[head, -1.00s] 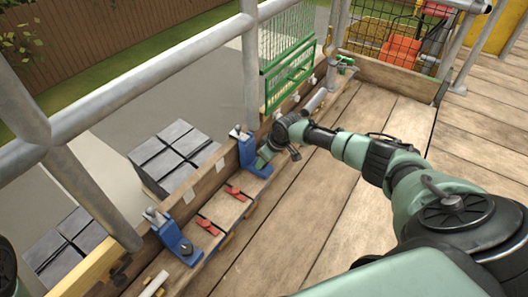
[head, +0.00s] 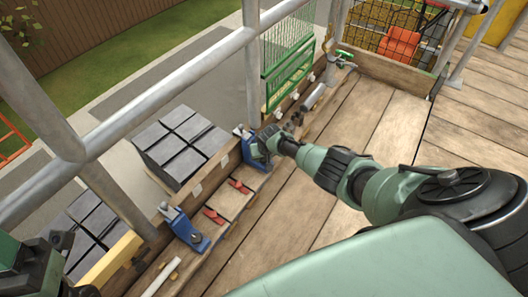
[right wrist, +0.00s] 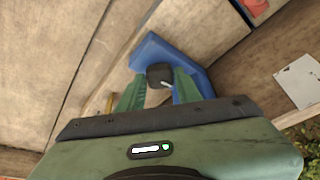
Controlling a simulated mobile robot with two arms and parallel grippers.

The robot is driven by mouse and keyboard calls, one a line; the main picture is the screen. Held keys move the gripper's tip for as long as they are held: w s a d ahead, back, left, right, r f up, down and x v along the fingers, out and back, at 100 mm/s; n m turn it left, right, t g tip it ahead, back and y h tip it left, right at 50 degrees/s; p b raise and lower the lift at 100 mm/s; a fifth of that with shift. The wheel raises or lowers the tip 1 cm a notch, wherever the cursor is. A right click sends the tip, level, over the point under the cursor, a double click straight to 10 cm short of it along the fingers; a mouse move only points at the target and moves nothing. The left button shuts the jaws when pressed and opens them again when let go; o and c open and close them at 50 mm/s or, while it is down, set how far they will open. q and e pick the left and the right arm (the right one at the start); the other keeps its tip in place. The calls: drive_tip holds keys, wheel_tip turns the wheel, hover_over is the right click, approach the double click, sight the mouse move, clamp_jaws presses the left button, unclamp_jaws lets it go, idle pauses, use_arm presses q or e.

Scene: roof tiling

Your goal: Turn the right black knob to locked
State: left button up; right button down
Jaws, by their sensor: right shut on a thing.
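Two blue brackets sit along the wooden ledge, the left one (head: 183,228) with a black knob (head: 196,239) on its base. The right blue bracket (head: 250,147) is partly covered by my right gripper (head: 268,148). In the right wrist view, the right black knob (right wrist: 158,73), with a pale mark on its top, sits on the blue bracket (right wrist: 150,50). My right gripper's green fingers (right wrist: 160,82) lie on both sides of the knob, shut on it. My left arm shows at the lower left edge; its fingers cannot be made out clearly.
Two red clips (head: 214,216) lie on the ledge between the brackets. Grey metal guard rails (head: 190,72) run along the edge, with grey tile stacks (head: 180,140) beyond. A green rack (head: 288,65) stands farther along. The plank floor (head: 300,220) is clear.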

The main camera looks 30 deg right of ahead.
drive_tip(key=shift+m, duration=0.3)
idle(0.4)
drive_tip(key=c, duration=1)
unclamp_jaws()
